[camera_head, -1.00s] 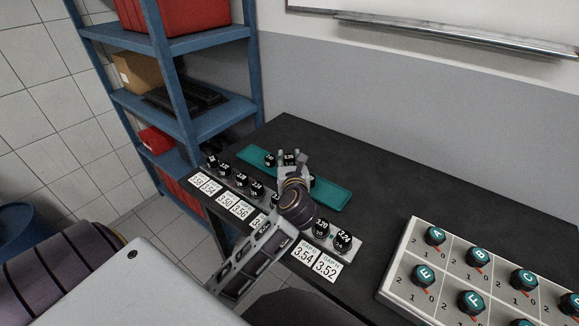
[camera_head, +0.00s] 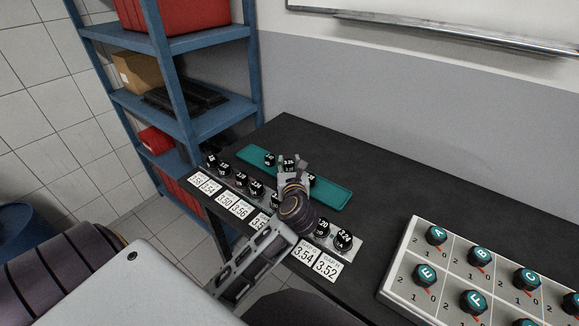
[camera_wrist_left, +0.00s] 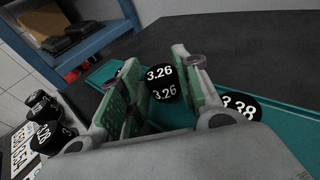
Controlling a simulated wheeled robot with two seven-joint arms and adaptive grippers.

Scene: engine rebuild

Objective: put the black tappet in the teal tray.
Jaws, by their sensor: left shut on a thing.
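My left gripper (camera_head: 290,172) is shut on a black tappet (camera_head: 288,163) marked 3.26. It is over the middle of the teal tray (camera_head: 334,196), and the tappet looks upright. The held tappet (camera_wrist_left: 161,84) also shows between the two fingers in the left wrist view, with the teal tray (camera_wrist_left: 283,133) behind and around it. I cannot tell whether it touches the tray floor. Another black tappet (camera_head: 269,159) stands in the tray to the left, and one marked 3.38 (camera_wrist_left: 240,106) stands to the right. My right gripper is not in view.
A row of black tappets (camera_head: 240,179) on a holder, with white number cards (camera_head: 326,265) before it, lines the table's near edge. A panel with lettered teal knobs (camera_head: 405,262) stands at the right. A blue shelf (camera_head: 190,125) stands at the left. The black table behind the tray is clear.

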